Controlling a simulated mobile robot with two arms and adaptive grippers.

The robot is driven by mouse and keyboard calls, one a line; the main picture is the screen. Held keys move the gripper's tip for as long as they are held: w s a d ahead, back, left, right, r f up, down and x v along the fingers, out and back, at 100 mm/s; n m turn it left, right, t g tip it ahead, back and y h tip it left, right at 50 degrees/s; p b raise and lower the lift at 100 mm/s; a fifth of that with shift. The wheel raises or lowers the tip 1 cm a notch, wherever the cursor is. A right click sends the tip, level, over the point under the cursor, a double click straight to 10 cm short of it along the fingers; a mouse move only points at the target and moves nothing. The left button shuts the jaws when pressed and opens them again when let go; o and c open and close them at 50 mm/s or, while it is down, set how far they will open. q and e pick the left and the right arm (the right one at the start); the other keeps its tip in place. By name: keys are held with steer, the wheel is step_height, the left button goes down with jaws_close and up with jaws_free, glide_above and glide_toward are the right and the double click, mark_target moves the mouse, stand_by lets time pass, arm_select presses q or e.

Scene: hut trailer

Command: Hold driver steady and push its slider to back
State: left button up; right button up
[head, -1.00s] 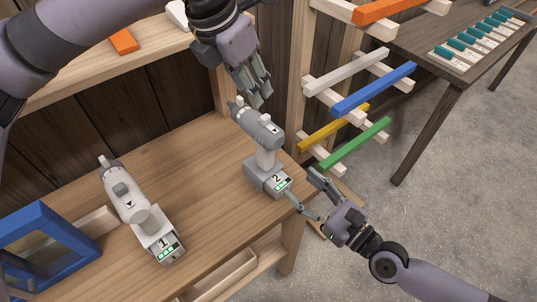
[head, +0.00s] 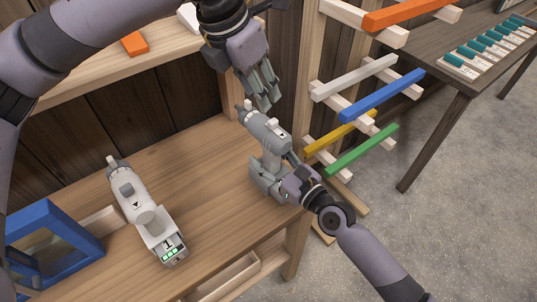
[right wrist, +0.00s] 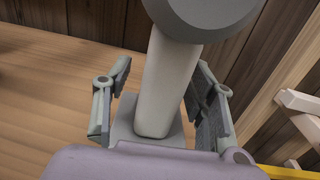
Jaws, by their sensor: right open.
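A grey cordless driver (head: 268,130) stands upright on its battery base on the workbench, its nose pointing to the back left. A small slider with a pale mark (head: 283,133) shows on top of its body. My right gripper (head: 273,180) is low at the driver; in the right wrist view its fingers stand apart on both sides of the pale handle (right wrist: 168,85), with gaps visible. My left gripper (head: 262,100) hangs just above the driver's nose, pointing down; its fingers are bunched, and whether they touch it is unclear. The base's number is hidden now.
A rack with coloured bars (head: 362,150) stands close on the right. A shelf (head: 95,75) with an orange block (head: 134,43) runs behind.

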steer(key=shift+c, duration=0.3)
jaws_close()
stand_by(0.5)
stand_by(0.3)
